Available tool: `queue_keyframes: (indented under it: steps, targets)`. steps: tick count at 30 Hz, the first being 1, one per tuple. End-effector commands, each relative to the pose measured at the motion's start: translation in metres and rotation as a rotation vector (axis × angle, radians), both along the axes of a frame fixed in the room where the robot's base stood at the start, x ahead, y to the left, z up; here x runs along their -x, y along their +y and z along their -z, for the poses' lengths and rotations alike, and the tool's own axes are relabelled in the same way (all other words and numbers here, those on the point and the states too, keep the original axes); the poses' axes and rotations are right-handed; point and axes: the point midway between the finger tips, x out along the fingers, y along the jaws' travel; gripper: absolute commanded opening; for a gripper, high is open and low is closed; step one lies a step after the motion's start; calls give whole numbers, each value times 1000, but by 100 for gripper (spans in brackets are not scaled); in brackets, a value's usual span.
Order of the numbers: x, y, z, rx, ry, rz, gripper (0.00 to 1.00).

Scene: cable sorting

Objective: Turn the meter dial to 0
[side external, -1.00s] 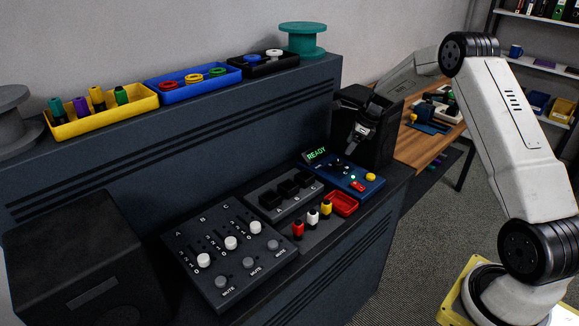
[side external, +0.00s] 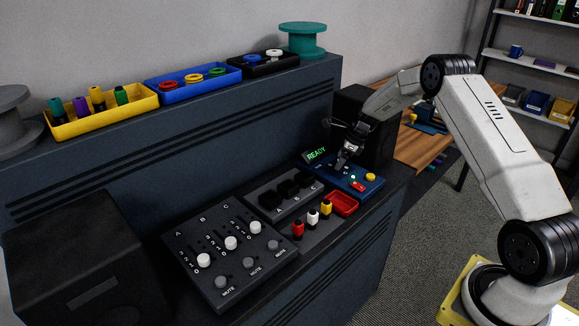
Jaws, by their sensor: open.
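The blue meter (side external: 352,183) sits at the right end of the console. Its lit green display (side external: 316,154) reads READY. A red part, a small green light and a yellow button (side external: 370,177) show on its face. My gripper (side external: 343,162) is open and points down over the upper middle of the meter. The dial is hidden behind or under my gripper, so its setting cannot be read. I cannot tell whether the fingers touch the dial.
A red tray (side external: 342,204) and red, white and yellow plugs (side external: 312,217) stand just in front of the meter. A socket block (side external: 283,190) and slider panel (side external: 229,252) lie to its left. A dark box (side external: 372,125) stands close behind my gripper.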

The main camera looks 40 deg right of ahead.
Motion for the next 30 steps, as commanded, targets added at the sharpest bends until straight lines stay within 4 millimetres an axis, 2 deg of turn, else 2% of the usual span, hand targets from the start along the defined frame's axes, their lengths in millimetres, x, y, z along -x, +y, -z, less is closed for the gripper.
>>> queue_keyframes:
  steps: [6, 14, 15, 17, 21, 23, 30]
  targets:
    - [-3, 2, 10, 0, 0, 0, 86]
    - [-4, 2, 10, 0, -1, 0, 86]
    - [-4, 2, 10, 0, -1, 0, 80]
    - [-4, 2, 10, 0, -1, 0, 61]
    - [-4, 2, 10, 1, -1, 0, 16]
    - [-4, 2, 10, 1, -1, 0, 0]
    - [-4, 1, 10, 1, 0, -40, 0]
